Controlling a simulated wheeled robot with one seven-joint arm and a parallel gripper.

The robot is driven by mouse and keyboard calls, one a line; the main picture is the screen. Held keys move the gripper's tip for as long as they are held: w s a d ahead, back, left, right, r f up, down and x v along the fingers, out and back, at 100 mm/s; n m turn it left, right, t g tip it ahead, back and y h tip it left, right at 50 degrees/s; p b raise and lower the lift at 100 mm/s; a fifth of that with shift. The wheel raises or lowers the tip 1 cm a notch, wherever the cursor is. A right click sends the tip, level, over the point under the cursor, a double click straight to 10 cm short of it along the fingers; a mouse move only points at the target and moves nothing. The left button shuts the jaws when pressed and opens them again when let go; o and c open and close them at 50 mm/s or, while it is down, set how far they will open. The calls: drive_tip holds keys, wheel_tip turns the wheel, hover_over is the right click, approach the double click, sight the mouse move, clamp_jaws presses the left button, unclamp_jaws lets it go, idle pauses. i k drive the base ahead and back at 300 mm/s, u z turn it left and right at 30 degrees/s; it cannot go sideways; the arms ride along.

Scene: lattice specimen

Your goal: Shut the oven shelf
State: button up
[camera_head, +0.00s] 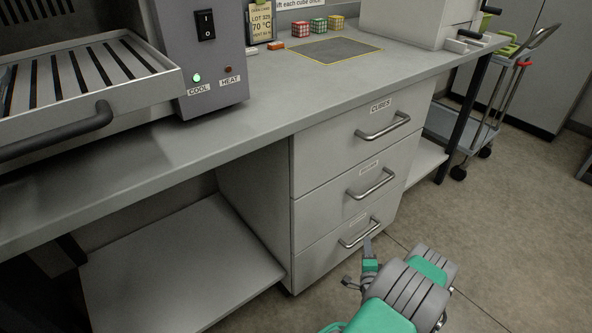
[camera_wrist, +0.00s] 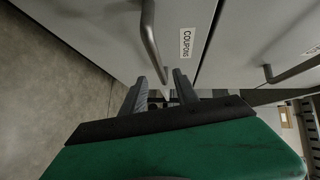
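The oven shelf (camera_head: 82,88) is a light metal slatted tray at the left of the head view. It sticks out from the oven over the bench, with a dark bar handle (camera_head: 60,133) along its front. Its left part is cut off by the frame. My gripper (camera_head: 360,268) is low in front of the bottom drawer, far to the right of and below the shelf. The shelf is not seen in the wrist view.
A drawer unit (camera_head: 330,205) with bar handles stands under the bench (camera_head: 230,140); a drawer handle (camera_wrist: 150,40) shows close to my fingers. The oven's control box (camera_head: 203,55) adjoins the shelf. A cart (camera_head: 470,125) stands at right. Floor is clear at lower right.

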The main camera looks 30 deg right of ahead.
sight(56, 94)
drive_tip(key=k, duration=1)
